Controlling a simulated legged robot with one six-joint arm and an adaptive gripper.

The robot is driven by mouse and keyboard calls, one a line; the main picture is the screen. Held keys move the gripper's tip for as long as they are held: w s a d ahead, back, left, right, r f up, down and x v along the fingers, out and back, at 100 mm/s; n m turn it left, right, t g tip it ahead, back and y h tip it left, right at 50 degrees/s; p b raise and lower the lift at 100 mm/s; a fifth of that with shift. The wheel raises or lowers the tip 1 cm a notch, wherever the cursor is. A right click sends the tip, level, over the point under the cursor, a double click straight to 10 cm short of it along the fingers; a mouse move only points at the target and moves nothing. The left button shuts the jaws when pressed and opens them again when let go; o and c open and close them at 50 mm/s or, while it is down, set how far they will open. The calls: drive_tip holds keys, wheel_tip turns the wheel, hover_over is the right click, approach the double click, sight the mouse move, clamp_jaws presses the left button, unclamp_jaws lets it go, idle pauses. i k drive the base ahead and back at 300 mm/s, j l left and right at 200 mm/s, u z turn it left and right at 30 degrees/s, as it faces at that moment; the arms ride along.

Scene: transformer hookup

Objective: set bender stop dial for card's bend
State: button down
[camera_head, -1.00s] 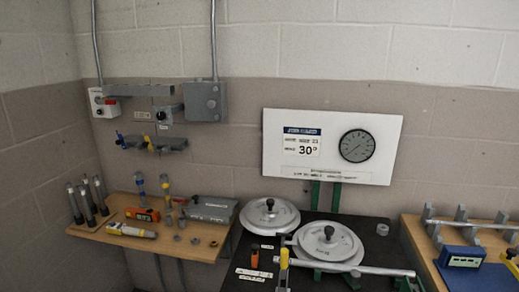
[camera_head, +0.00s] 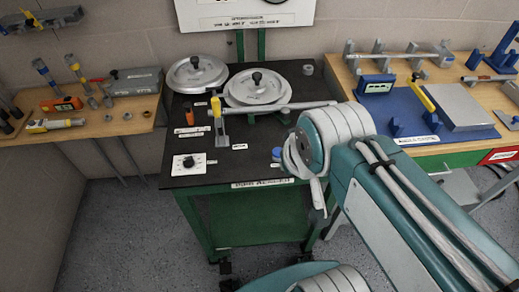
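The bender stop dial (camera_head: 188,162) is a white plate with a black knob at the front left of the dark bench top; its marks are too small to read. Behind it are two grey round bender discs (camera_head: 196,74) and (camera_head: 254,86), each with a black knob. A metal rod (camera_head: 290,106) lies across in front of them beside a yellow-topped upright lever (camera_head: 217,112). The white card board (camera_head: 255,17) on the wall is cut off by the top edge, so its angle is out of sight.
A wooden shelf (camera_head: 110,125) with tools stands at the left. The right bench carries a blue mat (camera_head: 400,122), a blue device (camera_head: 376,84) and a grey plate (camera_head: 460,105). My arm covers the bench's right front corner. The dial's surroundings are clear.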

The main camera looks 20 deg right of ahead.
sight(188, 162)
drive_tip(key=i+j, duration=0.1)
drive_tip(key=j, duration=0.25)
drive_tip(key=i+j+u, duration=0.1)
drive_tip(key=j, duration=0.2)
drive_tip(key=i+j, duration=0.1)
drive_tip(key=j, duration=0.25)
drive_tip(key=i+j, duration=0.1)
drive_tip(key=j, duration=0.2)
drive_tip(key=j+u, duration=0.05)
